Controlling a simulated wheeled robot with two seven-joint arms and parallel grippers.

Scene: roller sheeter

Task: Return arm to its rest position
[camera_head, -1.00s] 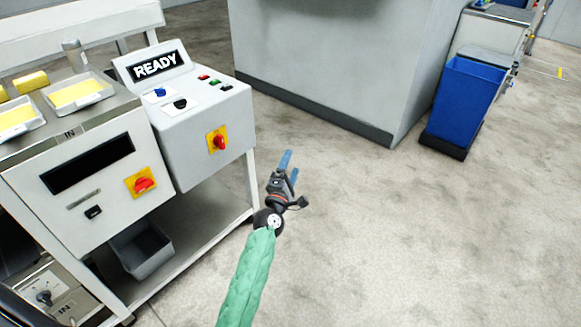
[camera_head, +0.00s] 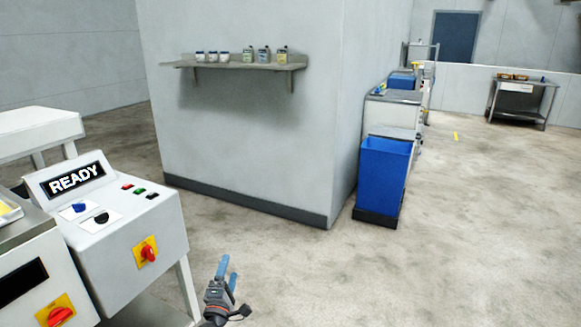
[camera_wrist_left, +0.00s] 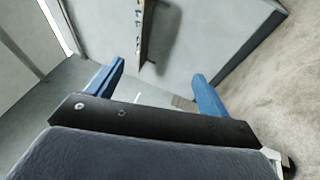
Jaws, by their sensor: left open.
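My left gripper (camera_head: 224,270) is at the bottom middle of the head view, over open floor, to the right of the roller sheeter's control box (camera_head: 115,220). Its two blue fingers are apart with nothing between them. In the left wrist view the fingers (camera_wrist_left: 158,88) are also spread and empty, with a grey wall and shelf beyond them. Most of my left arm is below the picture. My right gripper does not show.
The control box shows a READY display (camera_head: 76,180) and a red rotary switch (camera_head: 148,252). A wall block with a shelf (camera_head: 240,66) of small containers stands behind. A blue bin (camera_head: 383,175) is beside it. The floor at right (camera_head: 450,240) is clear.

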